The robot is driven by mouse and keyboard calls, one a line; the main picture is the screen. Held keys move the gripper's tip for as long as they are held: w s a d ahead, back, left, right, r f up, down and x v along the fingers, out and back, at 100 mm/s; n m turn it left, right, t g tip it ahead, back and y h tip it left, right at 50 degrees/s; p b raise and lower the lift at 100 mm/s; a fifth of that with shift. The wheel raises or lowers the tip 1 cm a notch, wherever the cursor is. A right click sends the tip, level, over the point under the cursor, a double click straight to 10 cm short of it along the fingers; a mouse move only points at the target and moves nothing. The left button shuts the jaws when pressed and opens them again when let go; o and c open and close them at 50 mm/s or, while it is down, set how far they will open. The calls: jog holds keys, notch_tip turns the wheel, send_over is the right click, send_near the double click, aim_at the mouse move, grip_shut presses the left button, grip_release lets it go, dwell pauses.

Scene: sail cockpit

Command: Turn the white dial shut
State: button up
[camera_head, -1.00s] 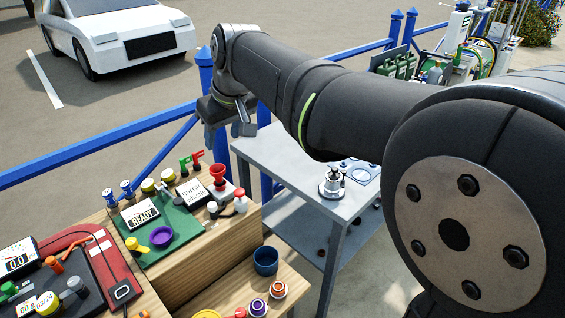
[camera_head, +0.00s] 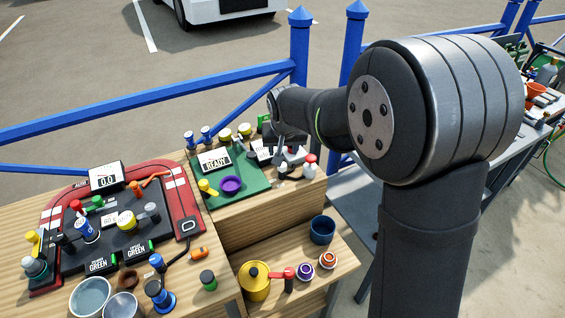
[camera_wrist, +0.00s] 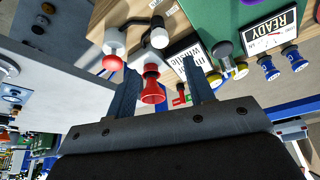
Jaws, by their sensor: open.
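A white-capped round knob (camera_wrist: 159,38) on a black stem is at the top middle of the wrist view, the likeliest white dial; I cannot read its setting. In the head view a white cap (camera_head: 283,168) shows at the right end of the green board. My gripper (camera_wrist: 163,75) is open and empty, with its fingers apart. A red funnel-shaped part (camera_wrist: 152,90) appears between the fingers in the wrist view; contact cannot be told. In the head view my gripper (camera_head: 283,150) is over the board's right end, partly hidden by my arm.
A red-topped white fitting (camera_wrist: 113,48) stands close to the white-capped knob. A blue cup (camera_head: 322,229) stands on the lower shelf. A blue railing (camera_head: 150,115) runs behind.

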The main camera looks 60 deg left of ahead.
aim_at(282, 166)
jog(key=x, duration=0.9)
jog(key=shift+a+f, duration=0.15)
jog(key=shift+f, duration=0.15)
jog(key=c, duration=1)
